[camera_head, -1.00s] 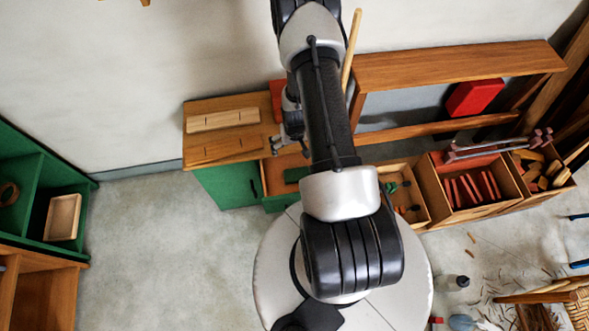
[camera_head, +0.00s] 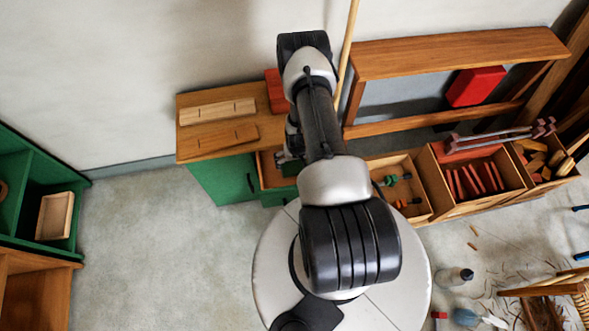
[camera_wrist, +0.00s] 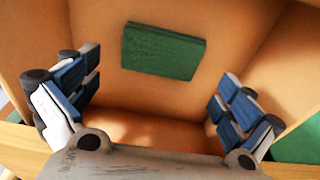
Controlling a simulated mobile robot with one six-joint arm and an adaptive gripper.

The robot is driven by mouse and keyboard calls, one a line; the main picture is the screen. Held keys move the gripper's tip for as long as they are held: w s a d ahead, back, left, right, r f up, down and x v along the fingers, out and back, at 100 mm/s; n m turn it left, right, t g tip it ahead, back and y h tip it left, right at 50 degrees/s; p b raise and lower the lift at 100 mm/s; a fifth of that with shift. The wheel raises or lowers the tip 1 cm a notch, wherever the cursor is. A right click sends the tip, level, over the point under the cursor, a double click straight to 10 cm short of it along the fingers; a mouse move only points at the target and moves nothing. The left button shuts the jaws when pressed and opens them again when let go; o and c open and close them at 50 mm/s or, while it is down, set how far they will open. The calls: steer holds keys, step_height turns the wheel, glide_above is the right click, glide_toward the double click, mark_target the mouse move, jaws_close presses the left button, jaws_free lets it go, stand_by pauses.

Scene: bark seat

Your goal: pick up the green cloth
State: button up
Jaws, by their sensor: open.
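The green cloth (camera_wrist: 163,51) shows in the wrist view as a flat, folded rectangle inside an open orange-brown wooden drawer (camera_wrist: 195,104). It lies toward the upper middle of that view. In the head view part of the cloth (camera_head: 290,168) shows in the drawer (camera_head: 268,172), partly hidden by my arm. My gripper (camera_wrist: 155,98) is open and empty, its blue-padded fingers spread wide on either side. The cloth appears beyond the fingers and not between their tips. In the head view my gripper (camera_head: 284,156) is over the drawer and partly hidden.
Drawer walls rise close around my fingers in the wrist view. The green cabinet (camera_head: 222,182) has a wooden top with slotted boards (camera_head: 217,112) and a red block (camera_head: 275,90). Compartment boxes (camera_head: 476,180) stand to the right. The floor at left (camera_head: 145,230) is clear.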

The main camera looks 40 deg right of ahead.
mark_target(295, 167)
steer(key=f+b, duration=0.2)
steer(key=f, duration=0.3)
steer(key=shift+w+d+f+b, duration=0.1)
steer(key=shift+w+f+b, duration=0.05)
steer(key=shift+w+b, duration=0.25)
steer(key=c, duration=0.7)
